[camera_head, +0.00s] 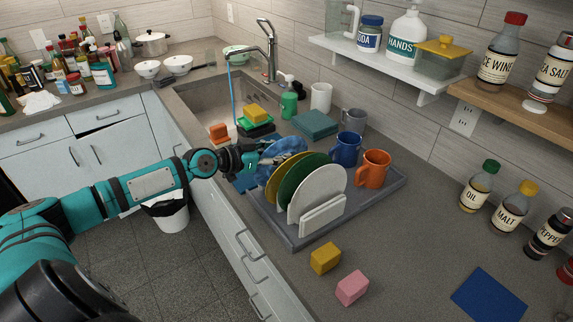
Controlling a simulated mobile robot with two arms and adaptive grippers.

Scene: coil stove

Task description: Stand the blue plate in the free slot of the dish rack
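The blue plate (287,146) is tilted at the far-left end of the dish rack (377,194), behind the yellow plate (272,188). My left gripper (262,159) reaches in from the left and appears shut on the blue plate's left rim. The fingertips are small and partly lost against the plate. A green plate (290,180) and a white plate (325,185) stand upright in the rack, in front of the yellow one. The blue plate's lower edge and the slot below it are hidden. My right gripper is not in view.
A blue mug (346,149) and an orange mug (374,168) stand on the rack's right side. The sink (205,100) lies behind, with sponges beside it. Yellow (325,258) and pink (352,288) blocks sit in front. The counter at right front is mostly clear.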

